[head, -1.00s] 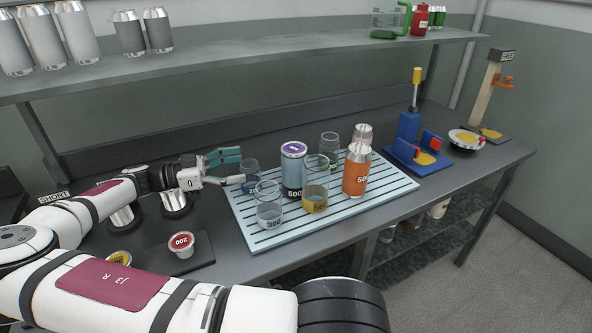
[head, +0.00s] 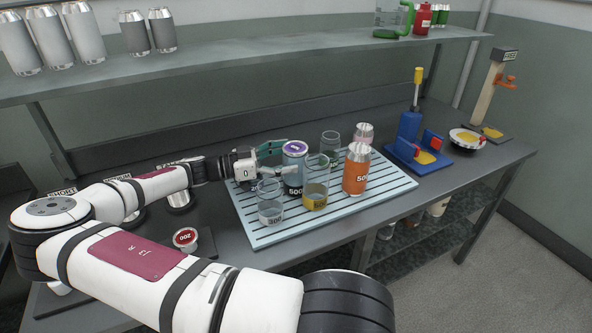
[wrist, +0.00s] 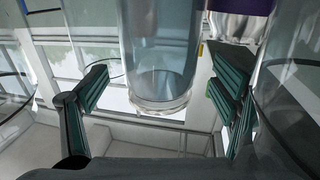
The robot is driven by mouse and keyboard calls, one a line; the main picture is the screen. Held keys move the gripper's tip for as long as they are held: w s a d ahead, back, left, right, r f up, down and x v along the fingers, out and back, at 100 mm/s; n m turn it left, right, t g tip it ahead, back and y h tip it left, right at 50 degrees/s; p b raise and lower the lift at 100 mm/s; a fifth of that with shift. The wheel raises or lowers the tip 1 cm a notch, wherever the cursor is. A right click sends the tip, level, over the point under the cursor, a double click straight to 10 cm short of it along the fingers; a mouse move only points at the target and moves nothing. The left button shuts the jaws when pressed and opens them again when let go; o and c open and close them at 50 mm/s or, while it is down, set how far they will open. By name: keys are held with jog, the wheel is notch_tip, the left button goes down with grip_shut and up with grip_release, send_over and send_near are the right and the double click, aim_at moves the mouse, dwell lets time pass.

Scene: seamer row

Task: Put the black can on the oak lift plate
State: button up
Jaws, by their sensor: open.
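I cannot pick out a plainly black can; two dark grey cans (head: 148,32) stand on the upper shelf. In the wrist view a clear glass (wrist: 160,70) stands between the spread green fingers, with gaps on both sides.
Clear glasses (head: 270,205), an orange can (head: 356,172) and a pinkish can (head: 363,132) crowd the tray. A blue stand (head: 408,140) with a yellow pad and a round dish (head: 467,138) are to the right. Tall pale cans (head: 50,40) line the shelf above.

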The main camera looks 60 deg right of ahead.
jog(key=shift+s+d, duration=0.1)
jog(key=shift+d, duration=0.05)
jog(key=c, duration=1.7)
grip_shut()
jog(key=shift+r, duration=0.15)
